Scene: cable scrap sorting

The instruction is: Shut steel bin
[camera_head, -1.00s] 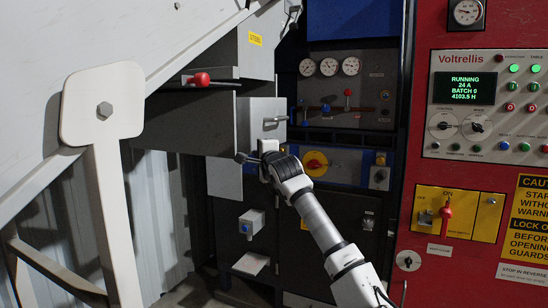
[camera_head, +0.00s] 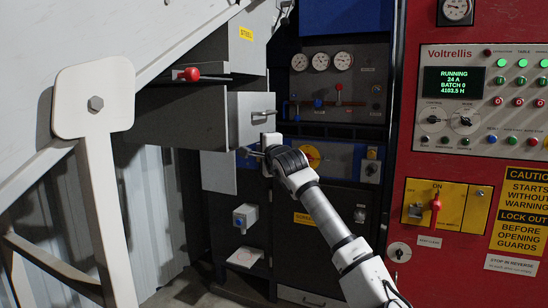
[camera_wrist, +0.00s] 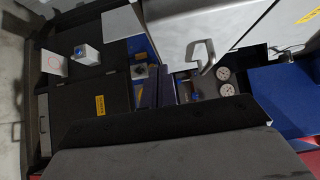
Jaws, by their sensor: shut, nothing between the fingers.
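The steel bin (camera_head: 251,130) is a grey metal box with a bar handle (camera_head: 264,113) on its front. It sits below a grey housing with a yellow STEEL label (camera_head: 246,33) and stands out like a pulled-out drawer. In the wrist view its handle (camera_wrist: 203,58) shows on a pale grey front panel. My gripper (camera_head: 248,153) is just below the bin's front in the head view, shut and empty. Whether it touches the bin I cannot tell.
A red-knobbed lever (camera_head: 191,74) is left of the label. Behind my arm is a dark cabinet with gauges (camera_head: 321,62) and a yellow-backed rotary switch (camera_head: 311,155). The red control panel (camera_head: 405,190) is at the right. A white steel post (camera_head: 103,190) stands at the left.

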